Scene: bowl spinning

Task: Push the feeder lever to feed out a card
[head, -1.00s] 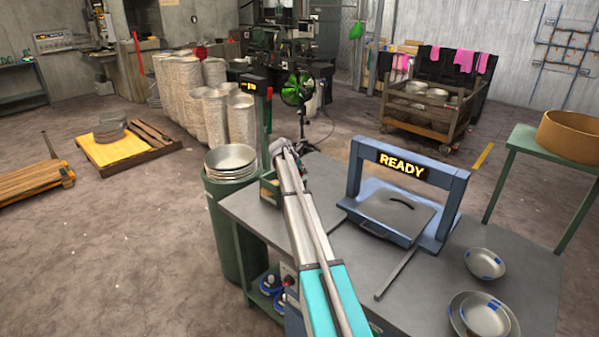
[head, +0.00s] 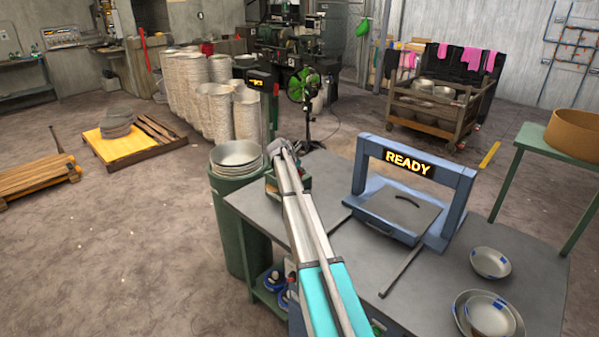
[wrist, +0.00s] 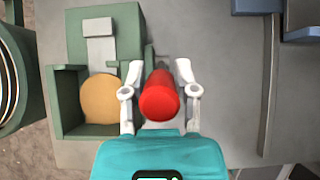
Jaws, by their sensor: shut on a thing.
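The green feeder (wrist: 132,35) stands on the grey bench in the wrist view. A grey strip (wrist: 100,42) lies on its top, and a round tan card (wrist: 101,100) shows in its open tray (wrist: 66,90). The red lever knob (wrist: 159,98) is at the feeder's right side. My gripper (wrist: 157,72) has a finger on each side of this knob and is shut on it. In the head view part of the feeder (head: 304,183) shows beside my arm. My arm hides the knob and fingers there.
A blue press frame with a READY sign (head: 408,163) stands on the bench (head: 350,280) to the right. A green bin (head: 238,225) with stacked metal bowls is at the left. Loose bowls (head: 490,262) lie at the bench's right. A fan (head: 304,85) stands behind.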

